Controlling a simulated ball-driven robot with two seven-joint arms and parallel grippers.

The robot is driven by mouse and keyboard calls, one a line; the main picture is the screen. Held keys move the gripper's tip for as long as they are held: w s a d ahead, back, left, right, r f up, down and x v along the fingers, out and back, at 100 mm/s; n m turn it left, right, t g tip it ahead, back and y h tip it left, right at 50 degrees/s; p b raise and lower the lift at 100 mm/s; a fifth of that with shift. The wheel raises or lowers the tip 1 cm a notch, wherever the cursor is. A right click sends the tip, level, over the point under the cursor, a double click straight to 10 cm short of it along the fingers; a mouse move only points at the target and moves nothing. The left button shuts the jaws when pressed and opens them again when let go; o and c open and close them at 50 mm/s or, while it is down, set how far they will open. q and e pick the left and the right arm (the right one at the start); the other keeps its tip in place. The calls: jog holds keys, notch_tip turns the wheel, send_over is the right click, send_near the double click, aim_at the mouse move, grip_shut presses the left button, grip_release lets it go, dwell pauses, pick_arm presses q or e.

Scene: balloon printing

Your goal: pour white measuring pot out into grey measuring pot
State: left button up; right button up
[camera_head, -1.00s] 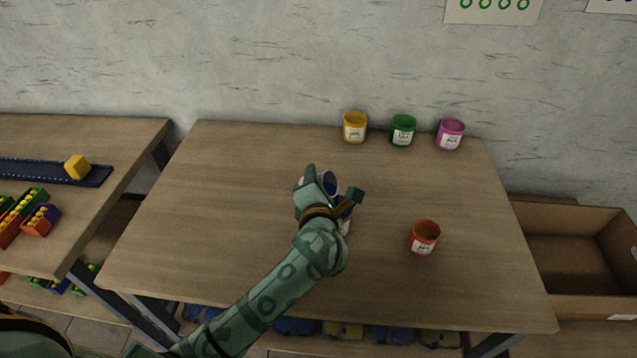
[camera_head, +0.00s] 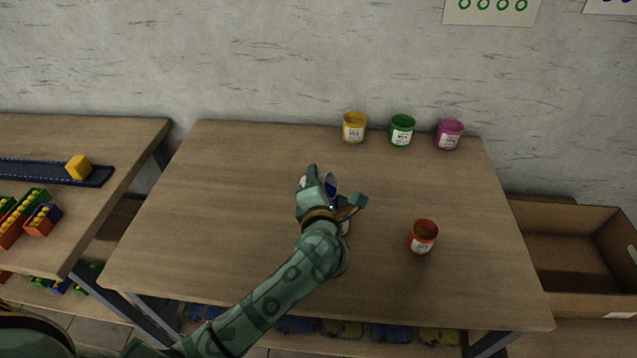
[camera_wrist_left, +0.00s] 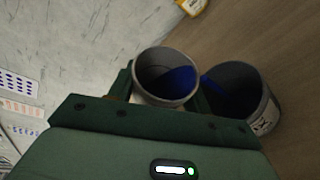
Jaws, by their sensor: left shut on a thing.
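My left gripper (camera_head: 335,188) is shut on the white measuring pot (camera_head: 329,180), above the middle of the table. In the left wrist view this pot (camera_wrist_left: 143,98) is tilted toward the right, with blue paint at its lower lip. The grey measuring pot (camera_wrist_left: 266,112) is just right of it there, its mouth open and blue inside. A blue streak runs from the white pot's lip into the grey pot. In the head view the grey pot (camera_head: 345,227) is mostly hidden behind my gripper. My right gripper is not in view.
A red pot (camera_head: 423,238) stands on the table (camera_head: 220,220) to the right. Yellow (camera_head: 354,128), green (camera_head: 402,130) and magenta (camera_head: 449,134) pots line the back edge. A cardboard box (camera_head: 580,205) is at the right. The table's left part is clear.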

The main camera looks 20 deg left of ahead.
pick_arm(q)
jog(key=shift+d+f+m+t+y+p, duration=0.25)
jog(key=shift+m+p, duration=0.2)
jog(key=shift+m, duration=0.3)
jog(key=shift+d+f+m+t+y+p, duration=0.1)
jog(key=shift+m+t+y+p, duration=0.25)
jog(key=shift+m, duration=0.4)
dwell(2.1)
jog(key=shift+d+r+m+p, duration=0.1)
jog(key=shift+r+m+p, duration=0.2)
jog(key=shift+m+p, duration=0.2)
dwell(0.6)
jog(key=shift+d+r+m+t+y+p, duration=0.2)
jog(key=shift+d+r+m+t+p, duration=0.15)
jog(key=shift+m, duration=0.55)
jog(key=shift+d+r+m+t+y+p, duration=0.15)
jog(key=shift+m+t+p, duration=0.25)
jog(key=shift+m, duration=0.5)
dwell(1.5)
